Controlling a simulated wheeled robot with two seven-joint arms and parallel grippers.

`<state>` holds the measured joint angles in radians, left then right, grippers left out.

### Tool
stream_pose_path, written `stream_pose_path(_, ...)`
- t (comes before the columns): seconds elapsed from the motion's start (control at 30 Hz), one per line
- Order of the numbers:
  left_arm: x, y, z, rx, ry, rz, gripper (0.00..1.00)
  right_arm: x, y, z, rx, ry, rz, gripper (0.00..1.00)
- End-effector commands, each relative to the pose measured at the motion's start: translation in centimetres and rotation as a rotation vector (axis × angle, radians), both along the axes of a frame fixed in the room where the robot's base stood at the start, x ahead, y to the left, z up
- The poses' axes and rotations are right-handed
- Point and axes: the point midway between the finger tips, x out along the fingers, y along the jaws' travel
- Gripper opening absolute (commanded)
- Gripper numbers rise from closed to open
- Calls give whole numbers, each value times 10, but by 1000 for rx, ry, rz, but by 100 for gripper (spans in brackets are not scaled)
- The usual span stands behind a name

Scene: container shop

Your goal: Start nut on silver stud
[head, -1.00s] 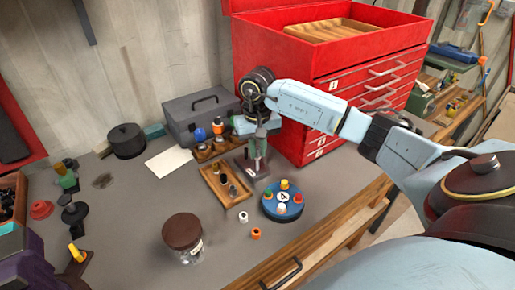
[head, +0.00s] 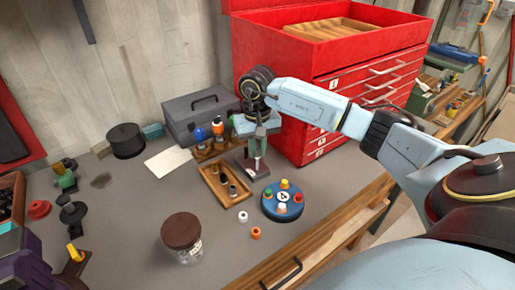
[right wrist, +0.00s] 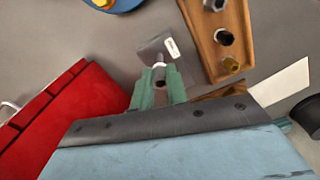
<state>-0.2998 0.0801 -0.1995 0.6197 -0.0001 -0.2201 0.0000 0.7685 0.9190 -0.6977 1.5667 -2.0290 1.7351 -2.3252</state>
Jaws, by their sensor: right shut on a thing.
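My right gripper (head: 258,150) points down over a small grey block (head: 255,171) at the table's middle. In the right wrist view its green fingers (right wrist: 158,88) are shut on a small dark piece that they mostly hide; I take it for the nut. The grey block with a white label (right wrist: 157,50) is just beyond the fingertips. A pale upright tip between the fingers looks like the stud (right wrist: 160,65). I cannot tell whether nut and stud touch. A wooden tray (head: 213,188) beside the block holds several nuts, among them a black one (right wrist: 225,38) and a gold one (right wrist: 231,64).
A blue disc (head: 283,212) with coloured caps stands right of the tray. A lidded jar (head: 182,236), a white cap (head: 243,216) and an orange cap (head: 256,233) stand in front. The red tool chest (head: 325,75) is close behind my right gripper; a grey case (head: 200,112) is behind left.

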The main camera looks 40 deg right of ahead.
Motion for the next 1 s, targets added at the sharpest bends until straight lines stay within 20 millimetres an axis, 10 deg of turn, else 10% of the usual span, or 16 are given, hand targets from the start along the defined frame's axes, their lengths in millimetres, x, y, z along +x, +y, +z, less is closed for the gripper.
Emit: stream_pose_path(1.0, 0, 0, -10, -1, 0, -1, 99, 0, 0, -11, -1, -1, 0, 0)
